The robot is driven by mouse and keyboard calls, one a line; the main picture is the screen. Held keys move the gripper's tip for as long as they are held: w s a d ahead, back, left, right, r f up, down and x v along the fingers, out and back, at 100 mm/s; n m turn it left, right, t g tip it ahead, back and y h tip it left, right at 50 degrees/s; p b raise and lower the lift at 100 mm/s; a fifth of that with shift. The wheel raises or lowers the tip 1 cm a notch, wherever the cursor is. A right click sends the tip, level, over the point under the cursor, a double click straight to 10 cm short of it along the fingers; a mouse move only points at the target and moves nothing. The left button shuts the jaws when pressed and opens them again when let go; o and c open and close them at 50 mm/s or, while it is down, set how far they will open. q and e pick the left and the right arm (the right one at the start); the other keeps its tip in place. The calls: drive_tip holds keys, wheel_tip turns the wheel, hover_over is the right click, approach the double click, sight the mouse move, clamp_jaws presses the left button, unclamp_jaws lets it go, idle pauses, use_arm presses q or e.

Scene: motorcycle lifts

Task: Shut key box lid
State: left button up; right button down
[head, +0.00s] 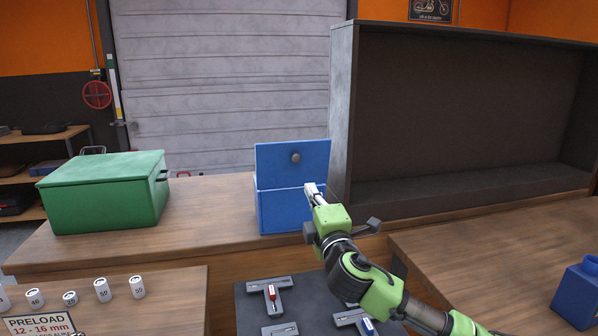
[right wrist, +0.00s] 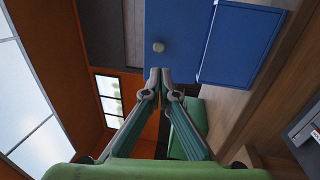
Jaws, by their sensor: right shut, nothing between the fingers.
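The key box (head: 280,211) is blue and stands on the wooden bench, left of the dark shelf unit. Its lid (head: 292,158) stands up, open, with a round grey knob (head: 296,157) on the face toward me. My right gripper (head: 313,190) is shut and empty at the box's right side, by the lower part of the raised lid. In the right wrist view the shut fingertips (right wrist: 160,72) point at the lid (right wrist: 178,30), near its edge and the knob (right wrist: 158,47). Whether they touch it I cannot tell. My left gripper is not in view.
A green box (head: 105,195) with a closed lid stands left on the bench. The dark shelf unit (head: 342,120) rises close to the key box's right. Grey T-shaped holders (head: 269,284) lie on a dark mat in front. Small white numbered cylinders (head: 102,290) stand front left.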

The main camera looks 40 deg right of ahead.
sight(297, 160)
drive_tip(key=p+x, duration=0.1)
drive_tip(key=x, duration=0.5)
drive_tip(key=p+x, duration=0.2)
drive_tip(key=x, duration=0.4)
drive_tip(key=shift+w+d+r+p, duration=0.1)
drive_tip(key=shift+r+p, duration=0.15)
drive_tip(key=shift+p, duration=0.05)
drive_tip(key=shift+w+d, duration=0.2)
drive_tip(key=shift+w, duration=0.25)
